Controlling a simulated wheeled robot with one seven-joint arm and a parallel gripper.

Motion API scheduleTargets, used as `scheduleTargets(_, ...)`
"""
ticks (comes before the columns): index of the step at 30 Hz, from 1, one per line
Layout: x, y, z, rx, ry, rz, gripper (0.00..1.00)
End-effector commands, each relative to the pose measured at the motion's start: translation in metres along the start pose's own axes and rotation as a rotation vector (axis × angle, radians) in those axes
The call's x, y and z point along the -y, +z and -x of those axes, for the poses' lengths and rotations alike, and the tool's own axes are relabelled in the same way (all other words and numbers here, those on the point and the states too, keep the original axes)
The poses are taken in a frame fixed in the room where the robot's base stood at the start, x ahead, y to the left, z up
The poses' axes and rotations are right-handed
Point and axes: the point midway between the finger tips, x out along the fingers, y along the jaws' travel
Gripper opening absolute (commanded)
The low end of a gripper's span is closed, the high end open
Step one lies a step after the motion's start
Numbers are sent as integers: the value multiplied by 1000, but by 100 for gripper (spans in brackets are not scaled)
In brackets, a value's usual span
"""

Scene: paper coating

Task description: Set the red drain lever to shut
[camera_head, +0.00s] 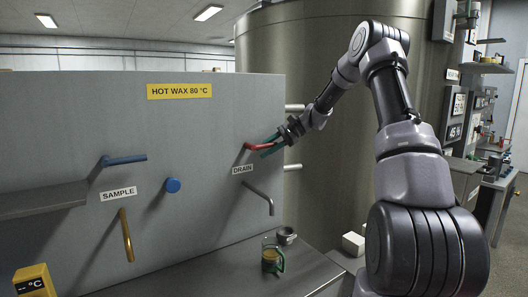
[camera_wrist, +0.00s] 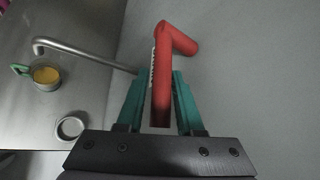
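The red drain lever (camera_head: 258,147) sticks out of the grey panel above the DRAIN label (camera_head: 242,170), its handle lying about level and pointing right. In the wrist view the red lever (camera_wrist: 162,80) shows its bend and its handle running toward me. My gripper (camera_head: 271,146) is at the handle, with one teal finger above it and one below. In the wrist view my gripper (camera_wrist: 160,85) has a finger on each side of the handle, with narrow gaps showing beside it. The fingers look open around the lever. Whether one finger touches it is hard to tell.
A bent grey drain spout (camera_head: 262,197) is below the lever. A cup with a green handle (camera_head: 271,259) and a small metal bowl (camera_head: 286,236) stand on the counter below. A blue lever (camera_head: 124,160), a blue knob (camera_head: 173,185) and a brass spout (camera_head: 126,235) are to the left.

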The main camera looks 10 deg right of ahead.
Motion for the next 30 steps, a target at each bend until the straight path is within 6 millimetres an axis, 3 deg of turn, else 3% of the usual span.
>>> scheduleTargets(15,0,-1,92,-2,-2,-1,36)
scheduleTargets(21,0,-1,103,-2,-1,-2,36)
scheduleTargets(30,0,1,103,-4,2,1,36)
